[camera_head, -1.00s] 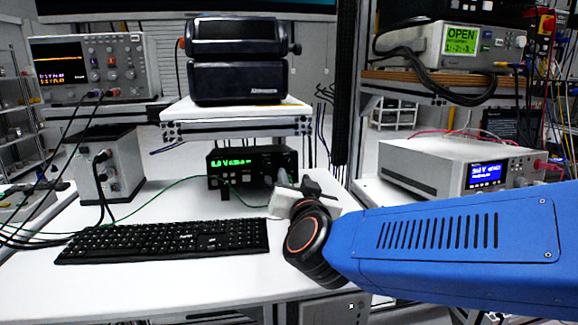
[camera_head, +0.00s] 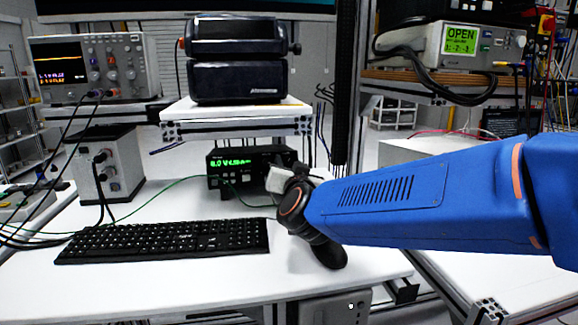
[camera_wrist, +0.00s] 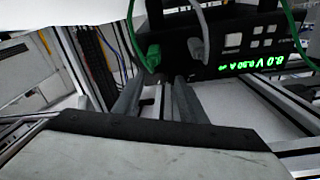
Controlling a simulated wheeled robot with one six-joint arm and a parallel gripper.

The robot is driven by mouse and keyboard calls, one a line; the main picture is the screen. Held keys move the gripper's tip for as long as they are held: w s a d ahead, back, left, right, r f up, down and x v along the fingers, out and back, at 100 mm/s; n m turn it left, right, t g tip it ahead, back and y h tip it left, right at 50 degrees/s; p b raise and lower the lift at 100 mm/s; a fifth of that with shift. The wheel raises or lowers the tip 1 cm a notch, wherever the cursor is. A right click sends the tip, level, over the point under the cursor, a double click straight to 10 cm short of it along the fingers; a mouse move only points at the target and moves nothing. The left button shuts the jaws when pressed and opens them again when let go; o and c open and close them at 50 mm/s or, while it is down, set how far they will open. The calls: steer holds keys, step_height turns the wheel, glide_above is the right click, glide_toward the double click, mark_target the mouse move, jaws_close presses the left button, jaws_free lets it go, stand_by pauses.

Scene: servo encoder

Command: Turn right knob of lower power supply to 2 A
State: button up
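The black power supply (camera_head: 238,166) with a green lit display stands under the white shelf, at the back of the desk. In the wrist view the supply (camera_wrist: 240,45) appears upside down at the top right. There my gripper's two grey fingers (camera_wrist: 158,88) are apart with nothing between them, below a green plug and a grey cable.
A black keyboard (camera_head: 165,240) lies on the white desk left of my arm. A green cable (camera_head: 160,192) runs across the desk to the supply. The shelf (camera_head: 235,113) with a black instrument (camera_head: 240,82) is just above. A metal post stands to the right.

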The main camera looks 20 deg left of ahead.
jaws_close()
steer(key=shift+m, duration=0.3)
steer(key=m+h, duration=0.1)
steer(key=m, duration=0.7)
steer(key=shift+a+h, duration=0.1)
steer(key=shift+h, duration=0.2)
steer(key=m+h, duration=0.1)
steer(key=m, duration=0.3)
steer(key=shift+r+m, duration=0.1)
steer(key=shift+m, duration=0.3)
steer(key=shift+m+g, duration=0.6)
steer(key=shift+m, duration=1.4)
